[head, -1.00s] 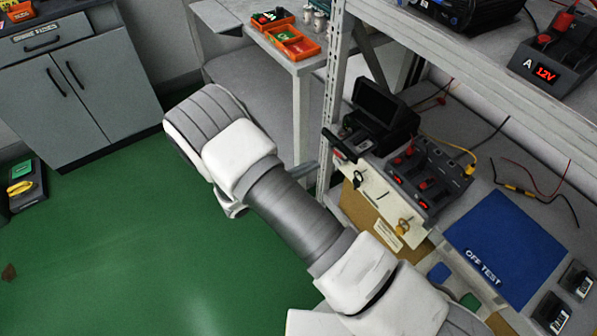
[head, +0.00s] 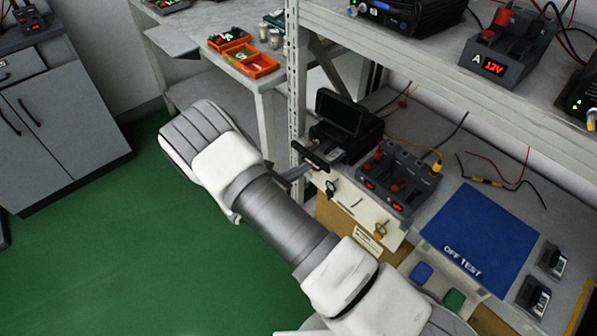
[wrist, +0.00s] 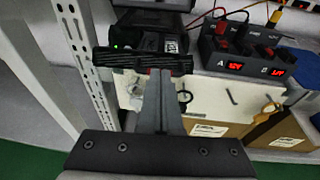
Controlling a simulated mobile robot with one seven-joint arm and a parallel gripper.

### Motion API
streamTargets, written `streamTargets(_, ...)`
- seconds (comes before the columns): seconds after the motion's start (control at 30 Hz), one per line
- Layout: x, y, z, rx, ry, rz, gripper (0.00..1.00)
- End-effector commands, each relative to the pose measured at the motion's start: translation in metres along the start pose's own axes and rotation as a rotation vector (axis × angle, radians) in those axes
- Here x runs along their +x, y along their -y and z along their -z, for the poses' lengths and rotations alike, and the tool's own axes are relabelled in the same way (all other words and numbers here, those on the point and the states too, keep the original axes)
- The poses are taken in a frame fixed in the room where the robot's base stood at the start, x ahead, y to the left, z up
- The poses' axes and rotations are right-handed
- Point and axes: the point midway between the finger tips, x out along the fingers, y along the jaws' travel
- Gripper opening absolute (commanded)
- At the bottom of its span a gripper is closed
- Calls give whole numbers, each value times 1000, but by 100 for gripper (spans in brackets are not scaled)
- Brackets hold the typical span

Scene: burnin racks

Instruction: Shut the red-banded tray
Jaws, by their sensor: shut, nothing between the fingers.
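A black bar-shaped front (wrist: 143,61) sticks out before a black device with a raised screen (head: 347,118) on the rack's lower shelf. It looks like the front of a pulled-out tray, and small bits of red show at its lower edge in the wrist view. This bar (head: 310,157) also shows in the head view. My gripper (wrist: 160,78) is shut and empty, with its fingertips right at the middle of the bar. I cannot tell whether they touch.
The rack's upright post (head: 294,85) stands close left of the bar. A white panel (head: 347,202) with hanging tools is just below and right. A dark unit with red displays (head: 397,180) and a blue mat (head: 480,240) lie to the right. Green floor (head: 100,250) is free on the left.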

Motion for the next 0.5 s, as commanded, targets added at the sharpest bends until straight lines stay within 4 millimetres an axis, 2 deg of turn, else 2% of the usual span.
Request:
streamTargets(0.1, 30, 2, -5, 2, 3, 5, 0)
streamTargets(0.3, 72, 2, -15, 1, 2, 2, 0)
streamTargets(0.5, 85, 2, -19, -1, 1, 1, 0)
